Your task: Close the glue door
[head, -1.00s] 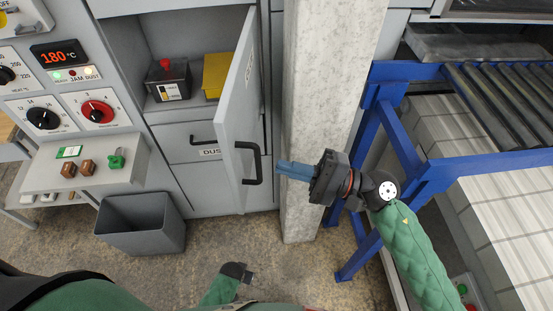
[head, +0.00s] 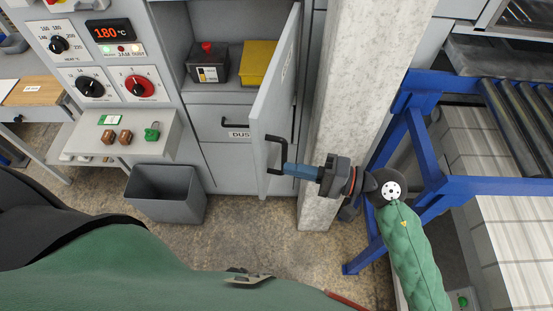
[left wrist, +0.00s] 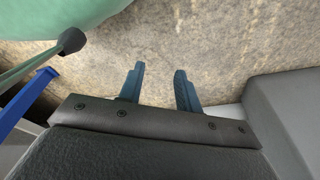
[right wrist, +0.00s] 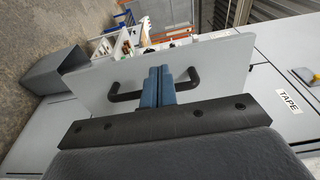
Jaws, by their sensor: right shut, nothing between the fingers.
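The glue door (head: 274,90) is a grey panel that stands open, swung out from its cabinet compartment. Its black bar handle (head: 278,155) is on the outer face; the handle also shows in the right wrist view (right wrist: 126,96). My right gripper (head: 288,169) is shut and empty, with its blue fingertips at the handle. In the right wrist view the shut fingers (right wrist: 158,72) lie across the middle of the handle, in front of the door; contact cannot be told. My left gripper (left wrist: 160,80) is open and empty above the floor in the left wrist view.
The open compartment holds a black box with a red top (head: 207,62) and a yellow box (head: 258,62). A drawer (head: 218,122) is below. A concrete pillar (head: 340,110) and blue roller frame (head: 425,150) stand right. A grey bin (head: 166,193) is on the floor left.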

